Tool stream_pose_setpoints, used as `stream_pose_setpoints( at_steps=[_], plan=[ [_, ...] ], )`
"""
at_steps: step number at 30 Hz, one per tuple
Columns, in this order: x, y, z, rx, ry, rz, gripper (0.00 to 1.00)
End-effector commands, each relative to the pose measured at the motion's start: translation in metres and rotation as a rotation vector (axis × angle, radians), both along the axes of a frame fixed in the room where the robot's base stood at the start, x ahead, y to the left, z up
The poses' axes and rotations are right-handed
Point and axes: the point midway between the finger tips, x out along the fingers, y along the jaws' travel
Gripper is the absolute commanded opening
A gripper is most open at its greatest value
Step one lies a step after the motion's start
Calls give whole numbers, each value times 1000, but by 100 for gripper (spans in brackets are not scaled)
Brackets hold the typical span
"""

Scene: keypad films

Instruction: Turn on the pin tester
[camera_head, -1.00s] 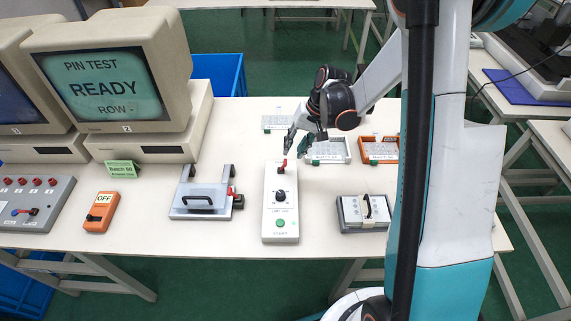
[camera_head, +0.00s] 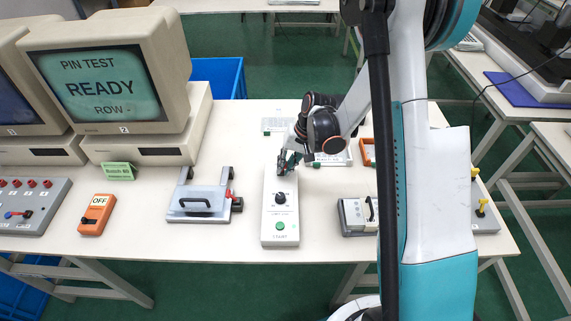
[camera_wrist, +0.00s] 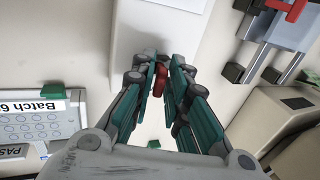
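The pin tester is a white box (camera_head: 280,215) on the table, with a black knob (camera_head: 280,198) and a green START button (camera_head: 280,226). Its red switch lever (camera_wrist: 161,80) shows in the wrist view between my fingers; in the head view my gripper hides it. My gripper (camera_head: 286,164) is at the box's far end, and its fingertips (camera_wrist: 165,68) stand on both sides of the lever. The fingers are partly open, with a narrow gap; contact with the lever is not clear. A monitor (camera_head: 105,85) reads "PIN TEST READY ROW".
A grey clamp fixture (camera_head: 198,205) stands left of the tester, and a grey box with a black handle (camera_head: 355,215) stands right. An orange OFF switch box (camera_head: 97,215) and a green batch card (camera_head: 118,171) are further left. White trays (camera_head: 335,155) lie behind.

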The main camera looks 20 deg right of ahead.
Motion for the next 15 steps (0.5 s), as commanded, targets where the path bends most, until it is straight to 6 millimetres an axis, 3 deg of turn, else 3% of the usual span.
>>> stream_pose_setpoints(
  at_steps=[8, 15],
  plan=[
    [0, -1, -1, 9, -2, -1, 0],
    [-2, -7, -6, 133, -42, -3, 0]
  ],
)
